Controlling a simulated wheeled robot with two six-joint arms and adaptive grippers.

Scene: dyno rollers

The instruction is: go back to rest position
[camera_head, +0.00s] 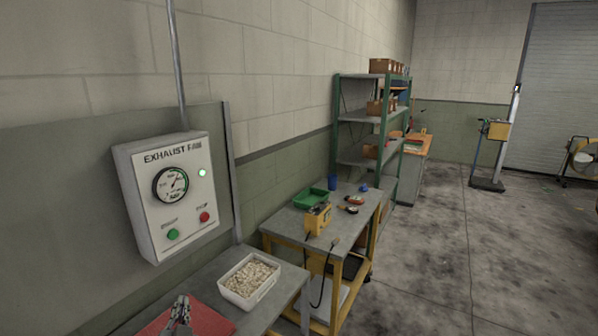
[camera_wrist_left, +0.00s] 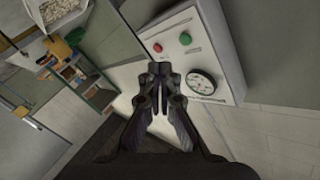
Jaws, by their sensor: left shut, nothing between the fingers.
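My left gripper (camera_head: 181,312) shows at the bottom left of the head view, above a red mat on the grey bench. It is shut and empty. In the left wrist view the shut fingers (camera_wrist_left: 160,82) fill the middle, with the exhaust fan control box (camera_wrist_left: 195,50) beyond them to the right. In the head view that white box (camera_head: 172,190) hangs on the wall, with a round gauge, a green button, a red button and a lit green lamp. The gripper is below the box and apart from it. My right gripper is not in view.
A white bin of pale pieces (camera_head: 250,279) stands on the bench right of my left gripper, close by. The red mat (camera_head: 208,322) lies beneath it. A yellow-framed table (camera_head: 290,222) with a green tray (camera_head: 310,198) stands beyond. A green shelf rack (camera_head: 360,115) is behind. Open floor lies to the right.

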